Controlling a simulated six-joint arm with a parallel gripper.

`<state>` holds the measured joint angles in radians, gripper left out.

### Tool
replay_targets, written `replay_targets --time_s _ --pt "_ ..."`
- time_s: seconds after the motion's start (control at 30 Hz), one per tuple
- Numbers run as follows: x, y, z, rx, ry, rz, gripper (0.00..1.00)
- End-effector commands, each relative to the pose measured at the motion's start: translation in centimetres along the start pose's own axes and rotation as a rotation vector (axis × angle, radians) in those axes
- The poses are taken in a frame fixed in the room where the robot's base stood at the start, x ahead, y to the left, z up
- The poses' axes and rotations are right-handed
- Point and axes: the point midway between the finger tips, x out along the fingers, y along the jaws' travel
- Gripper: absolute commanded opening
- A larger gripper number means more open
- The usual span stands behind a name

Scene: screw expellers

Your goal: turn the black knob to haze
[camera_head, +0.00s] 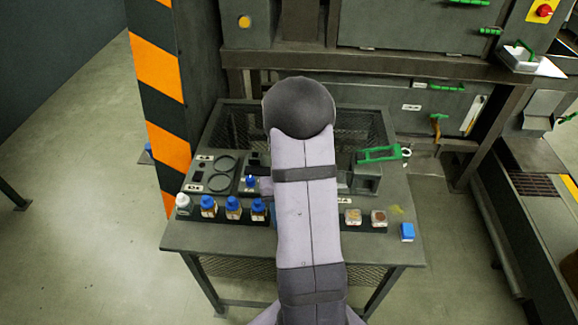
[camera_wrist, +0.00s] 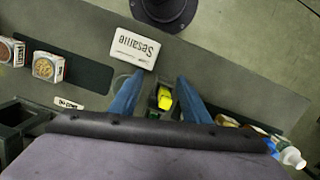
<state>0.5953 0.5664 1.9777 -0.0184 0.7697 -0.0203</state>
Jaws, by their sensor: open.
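I cannot pick out the black knob for certain in either view. In the head view, a dark panel (camera_head: 205,180) with round rings lies on the left of the table, and a small black block (camera_head: 254,159) stands beside it, partly hidden by my arm. My gripper (camera_wrist: 158,100) shows in the wrist view as two blue fingers, apart. A small yellow-green item (camera_wrist: 165,99) shows between them, below; I see no contact. In the head view my arm hides the gripper and the middle of the table.
Blue-capped bottles (camera_head: 232,207) line the table's front left. A striped post (camera_head: 160,80) rises at the left.

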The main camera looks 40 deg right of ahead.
Motion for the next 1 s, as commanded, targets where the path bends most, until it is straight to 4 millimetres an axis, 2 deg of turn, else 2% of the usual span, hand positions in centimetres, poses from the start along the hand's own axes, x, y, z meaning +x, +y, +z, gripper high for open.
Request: replay_targets --time_s 0.03,0.2,0.3,0.43,0.5,0.6,0.77,1.0 --pt "-0.9 0.8 -2.0 0.005 0.020 0.001 0.43" --pt "-3.1 1.7 -8.2 -0.036 0.102 0.015 0.43" --pt "-5.7 2.0 -11.2 -0.069 0.164 0.028 0.43" --pt "-8.9 2.3 -13.8 -0.116 0.224 0.045 0.43" --pt "-9.8 2.5 -13.9 -0.160 0.216 0.054 0.43" --pt "-9.4 2.5 -12.9 -0.212 0.178 0.056 0.43" --pt "-9.3 2.4 -12.9 -0.231 0.177 0.057 0.43" --pt "-7.9 2.5 -13.1 -0.230 0.175 0.057 0.43"
